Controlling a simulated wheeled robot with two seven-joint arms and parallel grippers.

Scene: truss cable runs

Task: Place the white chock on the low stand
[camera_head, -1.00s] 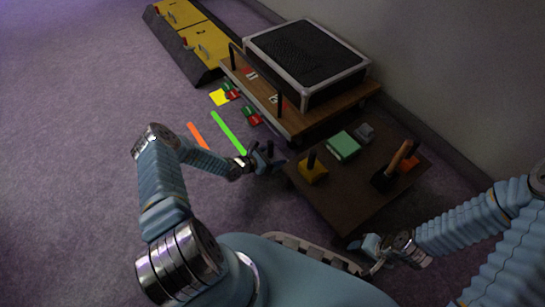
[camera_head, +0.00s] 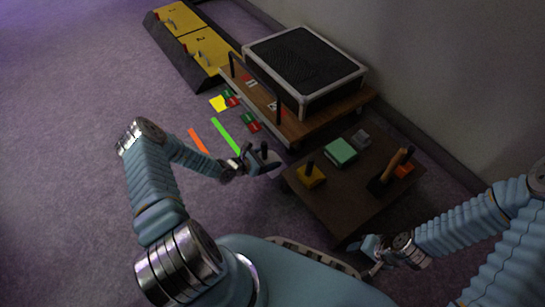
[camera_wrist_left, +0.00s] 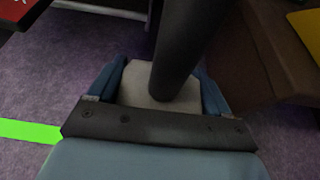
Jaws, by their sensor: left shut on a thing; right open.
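The white chock (camera_wrist_left: 137,82) is pale with a thick black post, and sits between my left gripper's blue fingers in the left wrist view. In the head view my left gripper (camera_head: 256,162) is shut on it, above the floor just left of a low dark brown stand (camera_head: 335,203); the black post points up. The fingers partly hide the chock. My right gripper (camera_head: 372,252) is open and empty near the stand's front right edge.
On the stand are a yellow chock (camera_head: 311,178) with a black post, a green block (camera_head: 340,152), a small grey item (camera_head: 361,139) and a wooden-handled tool (camera_head: 391,172). A wooden cart (camera_head: 310,128) bears a black case (camera_head: 305,65). The stand's front middle is bare.

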